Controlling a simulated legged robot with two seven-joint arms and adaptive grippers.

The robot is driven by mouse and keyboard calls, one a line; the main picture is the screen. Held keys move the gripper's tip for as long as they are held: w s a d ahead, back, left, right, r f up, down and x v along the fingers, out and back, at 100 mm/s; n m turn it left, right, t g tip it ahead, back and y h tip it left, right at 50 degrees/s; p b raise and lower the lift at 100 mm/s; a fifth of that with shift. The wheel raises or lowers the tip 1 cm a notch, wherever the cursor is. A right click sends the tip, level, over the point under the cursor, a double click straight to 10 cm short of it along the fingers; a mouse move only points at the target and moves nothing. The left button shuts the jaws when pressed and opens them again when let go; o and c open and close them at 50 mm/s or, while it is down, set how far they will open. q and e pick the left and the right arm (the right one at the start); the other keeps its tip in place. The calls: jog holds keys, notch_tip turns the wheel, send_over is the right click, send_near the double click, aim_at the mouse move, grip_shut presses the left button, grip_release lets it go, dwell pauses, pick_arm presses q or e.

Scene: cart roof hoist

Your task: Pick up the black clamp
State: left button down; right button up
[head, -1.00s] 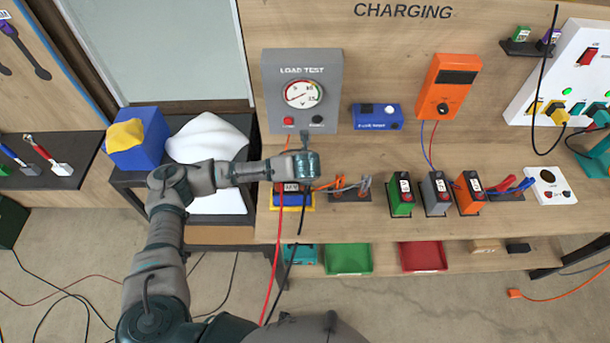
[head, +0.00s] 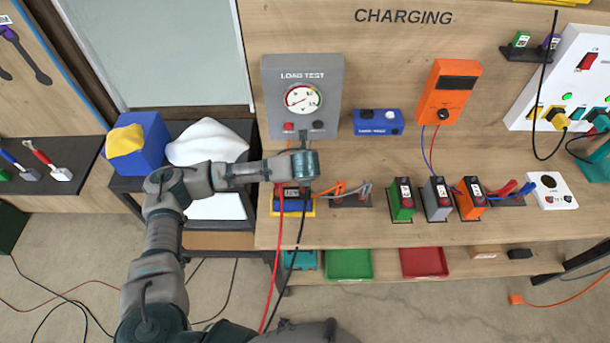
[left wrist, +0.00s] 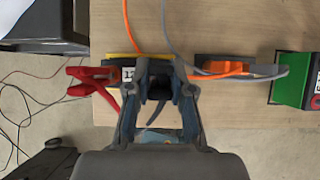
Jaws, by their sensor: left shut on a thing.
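My left gripper (head: 303,184) is over the blue and yellow battery (head: 308,207) at the left end of the bench. In the left wrist view its two fingers (left wrist: 157,84) are closed around the black clamp (left wrist: 159,91), of which only a dark part shows between them. In the head view my wrist hides the clamp. A black cable (head: 296,245) hangs below it over the bench edge. The red clamp (left wrist: 88,81) is beside the fingers, at the left of the battery. My right gripper is not in view.
A grey load tester (head: 301,75) stands behind my gripper. Orange and grey clamps rest on a dark holder (head: 350,201) close on the right. Green (head: 401,202), grey and orange batteries stand farther right. A red cable (head: 275,255) hangs beside the black one.

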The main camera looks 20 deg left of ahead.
pick_arm(q)
jog(key=shift+r, duration=0.75)
jog(key=s+r+b, duration=0.1)
jog(key=s+b, duration=0.1)
jog(key=s, duration=1.4)
jog(key=shift+r, duration=0.25)
jog(key=shift+d, duration=0.1)
jog(key=shift+p, duration=0.35)
jog(key=shift+f, duration=0.1)
